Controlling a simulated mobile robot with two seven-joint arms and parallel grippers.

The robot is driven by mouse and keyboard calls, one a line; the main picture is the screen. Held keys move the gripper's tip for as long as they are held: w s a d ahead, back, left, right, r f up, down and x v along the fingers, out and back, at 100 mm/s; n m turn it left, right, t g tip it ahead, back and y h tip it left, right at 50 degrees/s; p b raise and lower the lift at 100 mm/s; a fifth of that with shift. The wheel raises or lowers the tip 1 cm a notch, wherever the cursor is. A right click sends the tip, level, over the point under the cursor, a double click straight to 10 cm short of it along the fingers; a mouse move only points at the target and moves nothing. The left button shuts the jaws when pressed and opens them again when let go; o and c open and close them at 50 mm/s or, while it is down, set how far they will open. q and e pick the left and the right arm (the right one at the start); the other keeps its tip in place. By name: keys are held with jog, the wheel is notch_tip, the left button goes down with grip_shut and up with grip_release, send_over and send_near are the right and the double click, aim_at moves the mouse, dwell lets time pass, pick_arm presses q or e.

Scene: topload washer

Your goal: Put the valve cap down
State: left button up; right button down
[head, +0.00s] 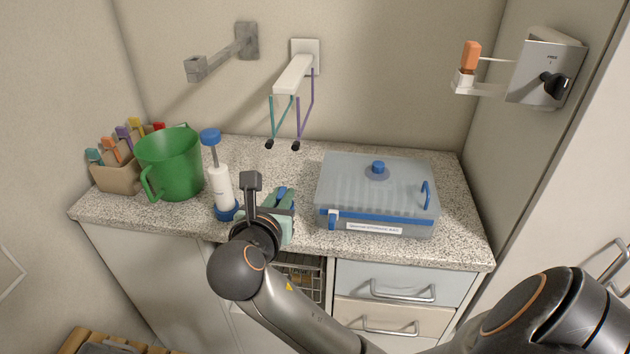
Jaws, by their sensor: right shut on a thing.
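My right gripper (264,200) is low over the front edge of the counter, between the white bottle and the clear box. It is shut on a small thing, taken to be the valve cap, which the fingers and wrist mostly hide. A teal-green item with blue parts (283,203) shows just right of the fingers; I cannot tell whether it touches them. My left gripper is not in view.
The speckled counter (455,215) holds a green jug (175,160), a white pump bottle (221,187), a box of coloured markers (117,177) and a clear blue-trimmed box (350,185). A wall arm with hanging straps (292,76) overhangs the middle. Bare counter shows behind my gripper.

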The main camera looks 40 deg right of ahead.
jog(key=w+d+f+b, duration=0.1)
jog(key=w+d+f, duration=0.1)
jog(key=w+f, duration=0.1)
jog(key=w+d+f+b, duration=0.1)
jog(key=w+d+f, duration=0.1)
jog(key=w, duration=0.2)
jog(key=w+d+f+b, duration=0.1)
jog(key=w+d+f, duration=0.1)
jog(key=w+f, duration=0.1)
jog(key=shift+w+f, duration=0.15)
jog(key=shift+f, duration=0.15)
jog(key=shift+w+d+f, duration=0.1)
jog(key=shift+d+f, duration=0.05)
jog(key=shift+f, duration=0.05)
notch_tip(320, 180, down, 3)
jog(key=shift+w+f+b, duration=0.15)
jog(key=shift+b, duration=0.4)
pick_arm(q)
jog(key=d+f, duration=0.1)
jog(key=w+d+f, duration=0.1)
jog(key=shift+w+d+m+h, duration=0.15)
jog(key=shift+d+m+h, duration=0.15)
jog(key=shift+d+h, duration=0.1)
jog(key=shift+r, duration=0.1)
pick_arm(e)
jog(key=shift+f, duration=0.2)
